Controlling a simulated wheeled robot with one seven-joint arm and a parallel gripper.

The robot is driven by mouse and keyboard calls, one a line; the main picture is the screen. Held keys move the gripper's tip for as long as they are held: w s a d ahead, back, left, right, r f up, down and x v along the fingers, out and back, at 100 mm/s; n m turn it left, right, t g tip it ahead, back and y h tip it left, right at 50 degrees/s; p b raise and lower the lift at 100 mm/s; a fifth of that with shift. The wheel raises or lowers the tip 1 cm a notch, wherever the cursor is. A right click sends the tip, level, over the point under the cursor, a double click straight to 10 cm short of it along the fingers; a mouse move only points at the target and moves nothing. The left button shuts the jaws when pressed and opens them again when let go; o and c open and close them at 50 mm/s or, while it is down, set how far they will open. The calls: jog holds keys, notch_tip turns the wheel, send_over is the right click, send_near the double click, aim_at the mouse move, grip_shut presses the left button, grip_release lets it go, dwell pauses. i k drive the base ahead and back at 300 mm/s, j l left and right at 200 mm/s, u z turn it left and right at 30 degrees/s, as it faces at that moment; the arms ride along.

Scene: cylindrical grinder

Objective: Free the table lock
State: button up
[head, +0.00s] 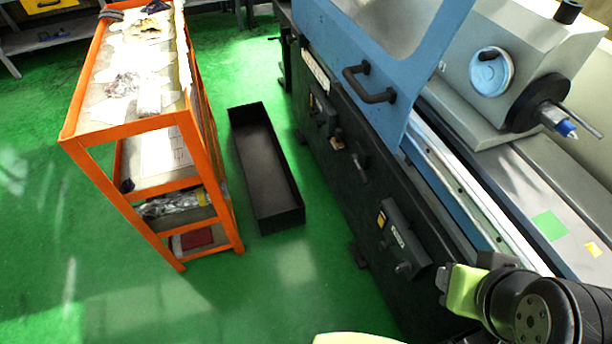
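The cylindrical grinder (345,190) stands along the right side, with a dark front and blue and grey upper parts. Its grey table (535,205) runs along the top right. On the dark front are a lower control box (400,238) with a yellow mark, a round knob (403,267) below it, and a small lever (360,160) farther up. I cannot tell which part is the table lock. My gripper (443,287) is at the lower right, close to the front's near end, seemingly apart from it. Its fingers are too small and side-on to read.
An orange shelf rack (95,140) holding wrapped items stands at left. A long black open tray (280,220) lies on the green floor between rack and grinder. A black handle (370,97) juts from the blue guard. Floor at lower left is clear.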

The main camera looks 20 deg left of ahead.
aim_at(365, 178)
jog(key=u, duration=0.4)
jog(key=i+j, duration=0.45)
jog(key=j, duration=0.2)
jog(key=i+j+u, duration=0.1)
jog(key=i+j, duration=0.4)
jog(key=j, duration=0.15)
